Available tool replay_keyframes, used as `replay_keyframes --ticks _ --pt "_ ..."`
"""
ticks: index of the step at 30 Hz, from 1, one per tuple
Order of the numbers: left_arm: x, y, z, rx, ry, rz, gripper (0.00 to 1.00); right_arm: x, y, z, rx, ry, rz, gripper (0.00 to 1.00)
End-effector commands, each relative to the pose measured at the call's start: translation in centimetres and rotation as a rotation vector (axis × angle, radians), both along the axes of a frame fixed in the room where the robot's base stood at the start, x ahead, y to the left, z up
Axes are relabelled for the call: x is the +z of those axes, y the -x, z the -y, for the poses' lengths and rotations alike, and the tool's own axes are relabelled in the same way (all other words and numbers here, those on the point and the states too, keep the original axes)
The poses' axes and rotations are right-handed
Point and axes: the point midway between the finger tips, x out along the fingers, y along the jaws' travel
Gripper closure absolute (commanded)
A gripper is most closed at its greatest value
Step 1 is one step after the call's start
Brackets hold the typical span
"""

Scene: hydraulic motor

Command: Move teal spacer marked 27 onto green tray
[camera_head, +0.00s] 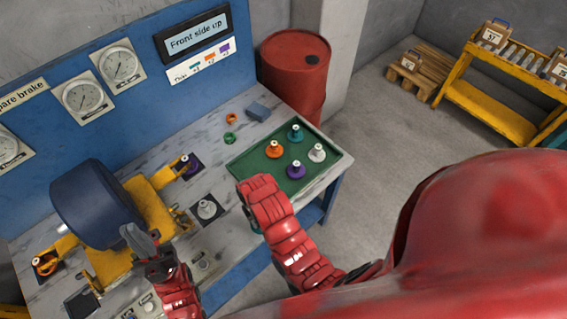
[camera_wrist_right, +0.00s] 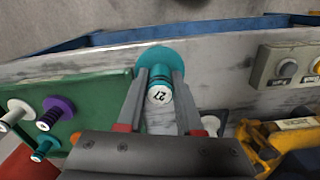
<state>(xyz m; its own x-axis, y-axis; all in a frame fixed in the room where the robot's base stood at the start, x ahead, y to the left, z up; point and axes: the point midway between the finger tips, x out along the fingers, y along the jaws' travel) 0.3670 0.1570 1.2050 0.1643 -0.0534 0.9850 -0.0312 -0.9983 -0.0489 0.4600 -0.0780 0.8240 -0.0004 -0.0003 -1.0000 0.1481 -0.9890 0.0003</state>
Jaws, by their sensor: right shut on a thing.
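The teal spacer marked 27 (camera_wrist_right: 158,97) shows in the right wrist view, with its white end facing the camera and its wide teal flange beyond. My right gripper (camera_wrist_right: 161,75) is shut on it, one finger on each side. In the head view my right forearm hides most of this gripper and spacer. The green tray (camera_head: 245,166) lies at the right end of the workbench; it also shows at the left of the right wrist view (camera_wrist_right: 108,92). The held spacer is beside the tray. My left gripper (camera_head: 141,240) is in front of the blue motor, its finger gap unclear.
The tray holds an orange spacer (camera_head: 258,148), another teal one (camera_head: 295,134), a white one (camera_head: 317,152) and a purple one (camera_head: 296,170). The blue motor (camera_head: 92,203) stands on a yellow mount at left. A red barrel (camera_head: 294,70) stands behind the bench.

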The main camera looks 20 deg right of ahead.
Motion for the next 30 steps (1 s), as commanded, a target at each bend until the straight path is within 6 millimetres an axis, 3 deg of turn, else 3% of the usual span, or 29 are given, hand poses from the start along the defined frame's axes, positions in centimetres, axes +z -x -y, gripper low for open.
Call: replay_keyframes --ticks 4,12,18,30 --pt "-1.0 0.0 0.0 0.0 0.0 0.0 1.0 -0.5 -1.9 1.7 -0.002 0.002 0.004 1.0" --pt "-5.0 0.0 0.0 0.0 0.0 0.0 1.0 -1.6 -8.6 6.1 -0.002 0.0 0.007 1.0" --pt "-3.1 0.0 0.0 0.0 0.0 0.0 1.0 -0.9 -11.4 8.2 0.001 0.0 0.002 1.0" --pt "-1.8 0.0 0.0 0.0 0.0 0.0 1.0 -1.9 -12.8 9.2 0.001 -0.001 -0.003 1.0"
